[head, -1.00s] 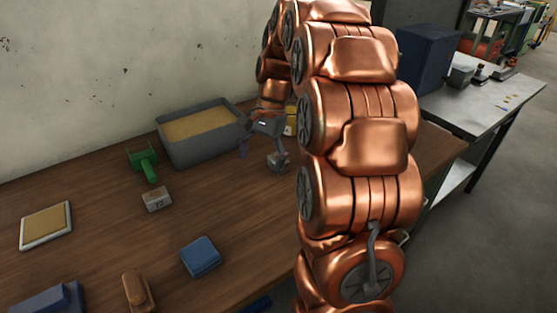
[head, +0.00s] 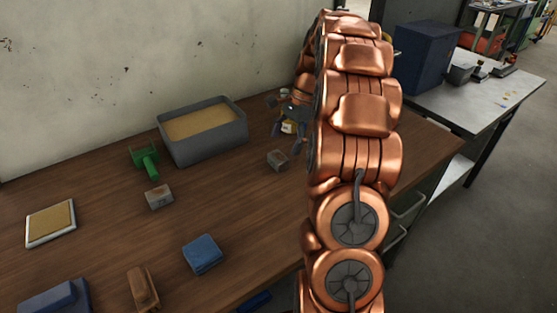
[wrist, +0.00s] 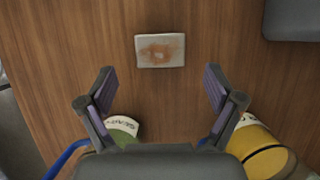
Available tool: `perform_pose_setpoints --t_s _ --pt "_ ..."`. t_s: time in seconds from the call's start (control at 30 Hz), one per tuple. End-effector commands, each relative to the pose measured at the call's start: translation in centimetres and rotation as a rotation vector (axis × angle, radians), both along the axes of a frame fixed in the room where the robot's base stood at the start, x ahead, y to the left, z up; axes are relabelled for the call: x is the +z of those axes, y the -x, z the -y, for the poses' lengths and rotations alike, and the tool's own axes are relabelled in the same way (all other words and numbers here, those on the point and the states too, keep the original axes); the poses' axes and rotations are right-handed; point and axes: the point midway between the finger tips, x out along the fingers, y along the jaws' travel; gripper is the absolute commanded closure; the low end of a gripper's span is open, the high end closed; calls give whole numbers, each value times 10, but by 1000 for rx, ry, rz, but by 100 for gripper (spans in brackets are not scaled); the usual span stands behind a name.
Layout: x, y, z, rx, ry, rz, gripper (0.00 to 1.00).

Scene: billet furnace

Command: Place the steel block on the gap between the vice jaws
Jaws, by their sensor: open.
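A small grey steel block (head: 277,160) lies flat on the wooden bench, right of the sand box. It also shows in the wrist view as a pale block (wrist: 160,50) with a rusty patch on top. My gripper (head: 286,140) is just behind and right of it in the head view. In the wrist view, my gripper (wrist: 158,85) has its fingers spread and nothing between them; the block lies beyond the fingertips. A similar block with a dark mark (head: 158,197) lies nearer. A green fixture (head: 146,160) stands left of the sand box; I cannot tell if it is the vice.
A grey box of sand (head: 203,134) stands near the wall. Labelled green (wrist: 122,130) and yellow (wrist: 258,148) containers are close beside my fingers. A framed tan pad (head: 50,223), blue block (head: 202,254) and brown object (head: 142,288) lie in front. Bench between them is clear.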

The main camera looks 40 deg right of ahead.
Motion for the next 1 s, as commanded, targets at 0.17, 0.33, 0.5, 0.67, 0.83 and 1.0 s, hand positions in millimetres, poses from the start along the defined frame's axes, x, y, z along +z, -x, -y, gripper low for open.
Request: perform_pose_setpoints --t_s 0.17,0.33,0.5,0.67,0.83,1.0 --pt "-5 0 -4 2 -1 -1 8" --pt "-16 0 -11 1 -2 -3 8" --pt "-35 -1 -21 2 -1 -3 8" --pt "-47 -1 -25 2 0 -1 8" --pt "-48 -2 -25 1 1 0 8" --pt "-48 -2 -25 1 1 0 21"
